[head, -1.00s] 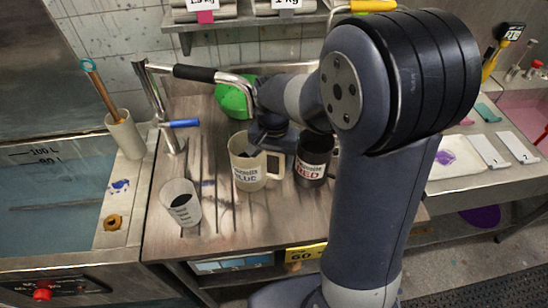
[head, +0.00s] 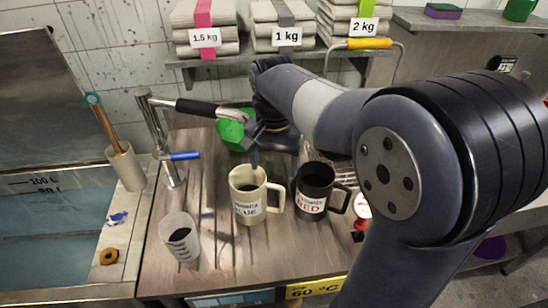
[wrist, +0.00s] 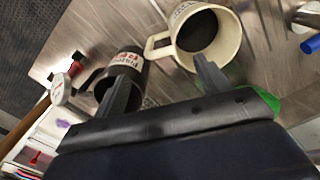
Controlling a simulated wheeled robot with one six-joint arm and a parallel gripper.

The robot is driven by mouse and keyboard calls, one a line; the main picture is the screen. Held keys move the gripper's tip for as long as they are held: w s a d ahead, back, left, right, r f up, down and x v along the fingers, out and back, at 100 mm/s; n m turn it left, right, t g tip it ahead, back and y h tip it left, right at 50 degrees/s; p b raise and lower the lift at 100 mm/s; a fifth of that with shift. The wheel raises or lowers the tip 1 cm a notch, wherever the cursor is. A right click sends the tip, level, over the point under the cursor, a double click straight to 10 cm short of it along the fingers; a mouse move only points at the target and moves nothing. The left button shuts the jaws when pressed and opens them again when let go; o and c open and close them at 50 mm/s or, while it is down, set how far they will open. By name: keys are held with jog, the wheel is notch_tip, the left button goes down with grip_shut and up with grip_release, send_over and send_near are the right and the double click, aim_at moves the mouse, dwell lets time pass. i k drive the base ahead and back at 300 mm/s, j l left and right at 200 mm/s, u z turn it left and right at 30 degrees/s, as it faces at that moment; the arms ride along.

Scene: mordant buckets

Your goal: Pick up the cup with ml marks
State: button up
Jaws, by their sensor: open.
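The cup with ml marks (head: 181,241) is a pale translucent cup with dark contents. It stands upright at the left front of the wooden counter in the head view and does not show in the wrist view. My gripper (head: 258,152) is open and empty, above and behind the cream mug, to the right of and beyond the marked cup. In the wrist view my gripper (wrist: 165,78) has its fingers spread, one over the black mug and one by the cream mug's rim.
A cream mug (head: 247,205) labelled blue and a black mug (head: 311,200) labelled red stand right of the marked cup. A tap (head: 172,160) and a brush holder (head: 128,168) stand behind it. A green bowl (head: 228,132) is at the back. Basin at left.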

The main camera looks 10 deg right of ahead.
aim_at(177, 231)
jog(key=u, duration=1.3)
